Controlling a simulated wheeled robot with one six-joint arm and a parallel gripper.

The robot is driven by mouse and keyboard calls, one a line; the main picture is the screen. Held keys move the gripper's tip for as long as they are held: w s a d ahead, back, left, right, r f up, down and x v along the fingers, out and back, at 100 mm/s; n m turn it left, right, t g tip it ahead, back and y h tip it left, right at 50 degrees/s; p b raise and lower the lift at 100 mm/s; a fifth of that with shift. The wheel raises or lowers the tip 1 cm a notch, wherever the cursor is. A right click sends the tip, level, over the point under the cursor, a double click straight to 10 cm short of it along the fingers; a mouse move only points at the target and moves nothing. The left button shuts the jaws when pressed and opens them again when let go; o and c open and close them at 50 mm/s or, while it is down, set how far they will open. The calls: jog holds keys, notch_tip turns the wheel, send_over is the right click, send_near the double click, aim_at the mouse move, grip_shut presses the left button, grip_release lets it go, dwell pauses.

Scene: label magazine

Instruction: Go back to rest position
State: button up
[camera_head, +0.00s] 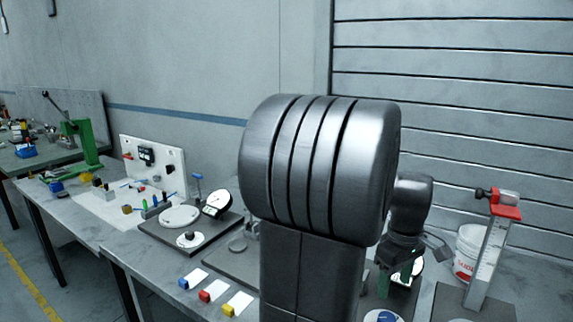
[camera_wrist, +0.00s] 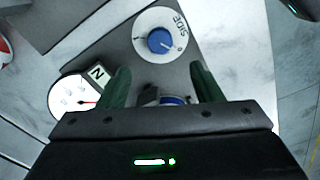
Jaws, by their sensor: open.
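My gripper (camera_wrist: 162,88) is open in the wrist view, with two green fingers spread apart. A small blue and metal part (camera_wrist: 172,99) shows low between the fingers; I cannot tell whether anything touches it. In the head view my gripper (camera_head: 396,276) is low at the right, beside a round white gauge (camera_head: 413,272), partly hidden by my arm. The blue knob (camera_head: 386,317) shows at the bottom edge.
A white gauge (camera_wrist: 72,90) with an "N" tag is left of the fingers. A red-topped stand (camera_head: 492,250) and a white bucket (camera_head: 467,252) are at the right. Another gauge (camera_head: 216,203), a white disc (camera_head: 180,216) and small coloured blocks are on the bench at left.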

aim_at(387, 318)
notch_tip(387, 318, down, 11)
jog(key=shift+r, duration=0.15)
jog(key=shift+m, duration=0.3)
jog(key=m, duration=0.4)
jog(key=shift+r+m, duration=0.15)
jog(key=shift+m, duration=0.25)
jog(key=m, duration=0.5)
jog(key=shift+m, duration=0.3)
jog(key=m, duration=0.6)
jog(key=shift+d+b, duration=0.1)
jog(key=shift+b, duration=0.3)
jog(key=shift+m, duration=2.4)
jog(key=shift+s+r, duration=0.1)
